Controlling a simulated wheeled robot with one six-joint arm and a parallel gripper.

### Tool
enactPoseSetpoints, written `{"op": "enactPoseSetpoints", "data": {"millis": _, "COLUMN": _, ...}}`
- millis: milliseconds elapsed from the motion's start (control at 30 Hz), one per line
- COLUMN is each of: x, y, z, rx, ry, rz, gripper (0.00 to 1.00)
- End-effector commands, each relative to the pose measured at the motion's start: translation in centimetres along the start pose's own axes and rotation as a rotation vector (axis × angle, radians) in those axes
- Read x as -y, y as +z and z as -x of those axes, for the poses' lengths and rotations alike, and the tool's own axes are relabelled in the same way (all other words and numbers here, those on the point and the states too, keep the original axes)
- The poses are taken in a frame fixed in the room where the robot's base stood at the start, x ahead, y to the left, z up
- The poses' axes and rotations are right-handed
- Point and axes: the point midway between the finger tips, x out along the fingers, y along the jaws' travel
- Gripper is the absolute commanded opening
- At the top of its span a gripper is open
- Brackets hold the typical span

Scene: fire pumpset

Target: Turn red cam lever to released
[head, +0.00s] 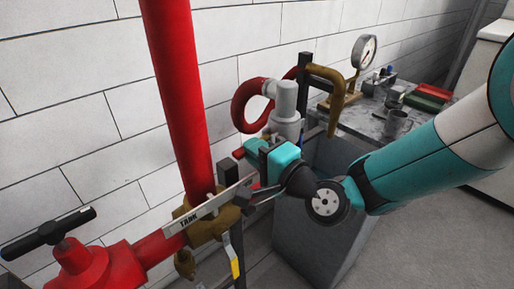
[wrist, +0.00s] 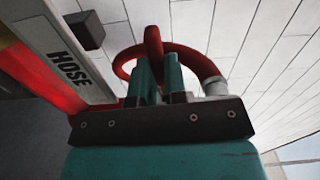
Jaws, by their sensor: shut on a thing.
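My gripper (wrist: 157,80) shows in the wrist view with its two teal fingers close together, shut on an upright red piece that looks like the red cam lever (wrist: 153,42). The lever's upper end sticks out beyond the fingertips, and its lower part is hidden between them. In the head view my gripper (head: 258,150) is beside the grey coupling (head: 286,100), right of the red pipe. There a small red bit shows just left of the fingers, and I cannot tell if it is the lever. The lever's pivot is hidden.
A red hose (head: 243,105) loops behind the coupling. A brass valve (head: 208,222) with a plate marked TANK sits on the red vertical pipe (head: 180,95). The wrist view shows a plate marked HOSE (wrist: 70,52).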

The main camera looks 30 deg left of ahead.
Motion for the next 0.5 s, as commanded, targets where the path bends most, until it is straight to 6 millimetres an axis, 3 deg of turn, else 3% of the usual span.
{"op": "enactPoseSetpoints", "data": {"millis": 500, "x": 0.33, "y": 0.06, "z": 0.02, "rx": 0.003, "ry": 0.001, "rz": -0.081, "gripper": 0.00}}
